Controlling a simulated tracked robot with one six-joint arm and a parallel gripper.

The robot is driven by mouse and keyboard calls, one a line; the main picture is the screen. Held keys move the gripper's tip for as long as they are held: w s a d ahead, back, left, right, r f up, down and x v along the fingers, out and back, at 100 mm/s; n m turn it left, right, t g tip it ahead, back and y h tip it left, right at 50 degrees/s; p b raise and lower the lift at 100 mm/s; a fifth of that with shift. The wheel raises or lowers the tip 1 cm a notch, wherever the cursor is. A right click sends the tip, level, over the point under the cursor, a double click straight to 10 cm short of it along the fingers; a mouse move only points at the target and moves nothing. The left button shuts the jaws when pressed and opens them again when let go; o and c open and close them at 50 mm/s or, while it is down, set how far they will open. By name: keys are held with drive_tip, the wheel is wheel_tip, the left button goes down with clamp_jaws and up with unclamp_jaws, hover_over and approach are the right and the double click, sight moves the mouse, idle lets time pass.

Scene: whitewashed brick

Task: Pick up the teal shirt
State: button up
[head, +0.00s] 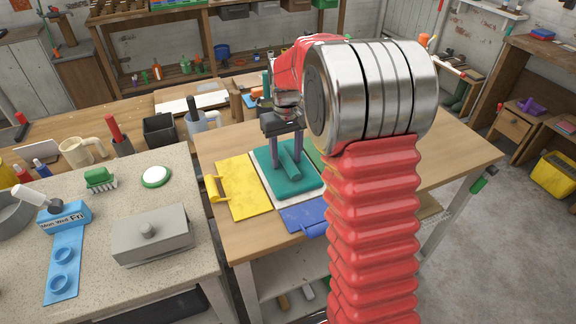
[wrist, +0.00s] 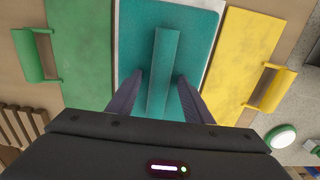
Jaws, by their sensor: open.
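The teal shirt (head: 296,184) is a flat, near-square teal piece with a raised ridge along its middle. It lies on a white panel (head: 273,196) on the wooden table. In the wrist view the teal shirt (wrist: 204,60) fills the centre, with its ridge running away from me. My gripper (head: 286,152) points down over it, open. In the wrist view the two dark fingers of my gripper (wrist: 159,76) stand on either side of the ridge with a gap on each side. Whether the fingertips touch the shirt is unclear.
A yellow panel (head: 244,187) with a handle and a blue panel (head: 303,217) border the white one. A green panel (wrist: 82,50) with a handle lies on the other side. My red arm hides part of the table; its right side (head: 455,150) looks clear.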

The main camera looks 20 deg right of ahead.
drive_tip(key=shift+c, duration=0.7)
clamp_jaws()
